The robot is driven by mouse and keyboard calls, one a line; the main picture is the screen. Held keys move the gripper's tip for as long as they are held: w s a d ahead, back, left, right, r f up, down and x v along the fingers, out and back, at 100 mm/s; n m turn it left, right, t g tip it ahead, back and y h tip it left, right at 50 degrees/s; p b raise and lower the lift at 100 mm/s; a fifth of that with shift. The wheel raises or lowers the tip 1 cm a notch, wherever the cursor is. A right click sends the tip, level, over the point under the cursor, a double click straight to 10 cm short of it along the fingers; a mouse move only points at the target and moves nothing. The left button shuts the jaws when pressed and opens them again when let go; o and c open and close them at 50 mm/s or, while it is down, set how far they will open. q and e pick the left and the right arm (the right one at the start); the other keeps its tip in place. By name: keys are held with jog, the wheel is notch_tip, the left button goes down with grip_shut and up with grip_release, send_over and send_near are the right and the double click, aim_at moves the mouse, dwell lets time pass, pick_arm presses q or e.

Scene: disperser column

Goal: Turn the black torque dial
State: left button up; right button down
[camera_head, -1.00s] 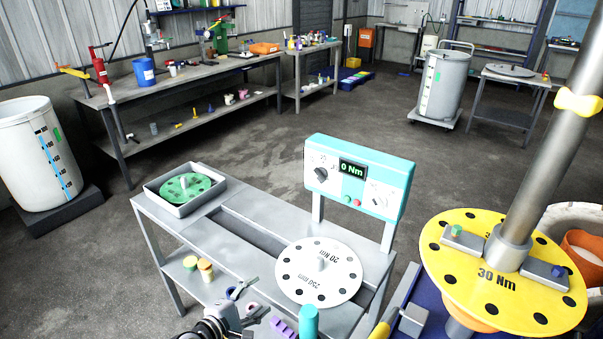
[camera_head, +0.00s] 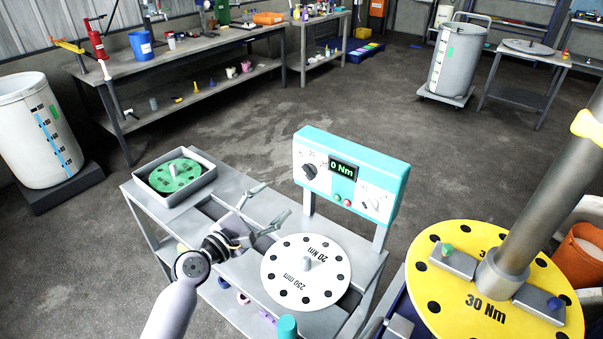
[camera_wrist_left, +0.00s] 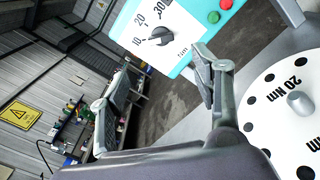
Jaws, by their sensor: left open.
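The black torque dial (camera_head: 309,172) is on the left side of the teal and white control panel (camera_head: 350,178), whose display reads 0 Nm. In the left wrist view the dial (camera_wrist_left: 161,36) shows beyond the fingers, with a scale marked 10, 20 and 30 around it. My left gripper (camera_head: 274,203) is open and empty, to the left of and below the dial in the head view, apart from it. In the left wrist view my left gripper (camera_wrist_left: 165,85) has its two fingers spread, pointing toward the panel. My right gripper is not in view.
A white disc (camera_head: 305,290) marked 20 Nm lies on the grey bench below the panel. A tray with a green disc (camera_head: 173,173) stands at its left end. A large yellow disc (camera_head: 440,290) marked 30 Nm, with a thick shaft, is at right. Green and red buttons (camera_head: 342,200) sit beside the dial.

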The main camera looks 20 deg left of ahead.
pick_arm(q)
send_near(305, 175)
jog(key=p+x, duration=0.1)
jog(key=x, duration=0.6)
jog(key=shift+w+d+r, duration=0.1)
jog(key=shift+w, duration=0.15)
jog(key=shift+w+d, duration=0.1)
jog(key=shift+w, duration=0.2)
jog(key=shift+w+d, duration=0.1)
jog(key=shift+w, duration=0.05)
jog(key=c, duration=1.2)
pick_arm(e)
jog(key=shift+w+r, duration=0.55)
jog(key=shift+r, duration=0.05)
